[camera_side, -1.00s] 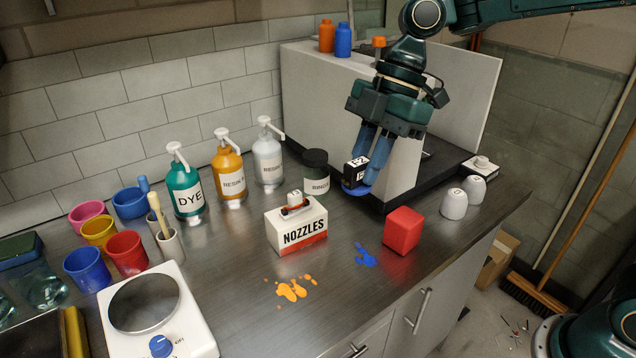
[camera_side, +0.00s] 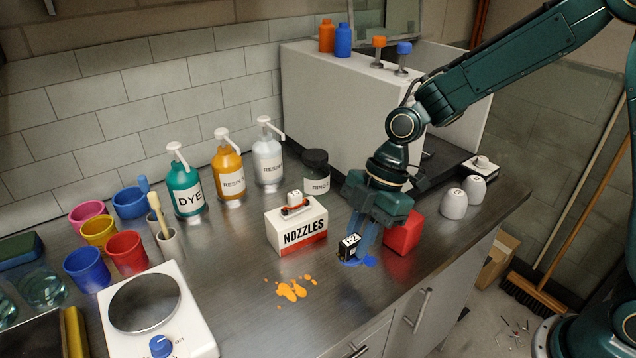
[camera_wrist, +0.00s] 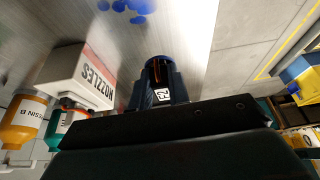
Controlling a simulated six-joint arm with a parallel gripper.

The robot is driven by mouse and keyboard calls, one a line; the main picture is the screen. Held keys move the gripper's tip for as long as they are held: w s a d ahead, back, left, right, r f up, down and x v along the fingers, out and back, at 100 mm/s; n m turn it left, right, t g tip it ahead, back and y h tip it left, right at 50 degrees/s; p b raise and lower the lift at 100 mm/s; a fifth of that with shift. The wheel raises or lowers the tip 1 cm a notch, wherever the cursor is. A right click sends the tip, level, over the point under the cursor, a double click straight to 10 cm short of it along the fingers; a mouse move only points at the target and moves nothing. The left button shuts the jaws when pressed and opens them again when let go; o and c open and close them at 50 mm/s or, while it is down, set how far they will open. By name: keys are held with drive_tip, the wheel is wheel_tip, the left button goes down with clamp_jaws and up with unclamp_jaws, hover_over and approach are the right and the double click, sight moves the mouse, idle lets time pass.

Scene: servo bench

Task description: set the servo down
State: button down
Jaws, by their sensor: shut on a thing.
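The servo (camera_side: 349,246) is a small black block with a white label. My gripper (camera_side: 358,250) is shut on it, low over the bench (camera_side: 225,285) by the blue paint splash (camera_side: 370,261). Whether the servo touches the bench I cannot tell. In the wrist view the servo (camera_wrist: 162,95) shows its white label between my blue fingers, and the blue splash (camera_wrist: 125,8) lies beyond it. The blue fingers hide part of the servo in the side view.
The NOZZLES box (camera_side: 297,226) stands left of my gripper, and a red block (camera_side: 403,236) stands close on the right. An orange splash (camera_side: 291,290) lies in front. Bottles, cups and a scale (camera_side: 160,315) fill the left.

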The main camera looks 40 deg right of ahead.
drive_tip(key=shift+f, duration=0.25)
drive_tip(key=shift+f, duration=2.1)
drive_tip(key=shift+f, duration=0.15)
drive_tip(key=c, duration=1.3)
unclamp_jaws()
drive_tip(key=shift+c, duration=0.2)
drive_tip(key=v, duration=1.2)
drive_tip(key=shift+d+r, duration=0.1)
drive_tip(key=shift+r, duration=0.15)
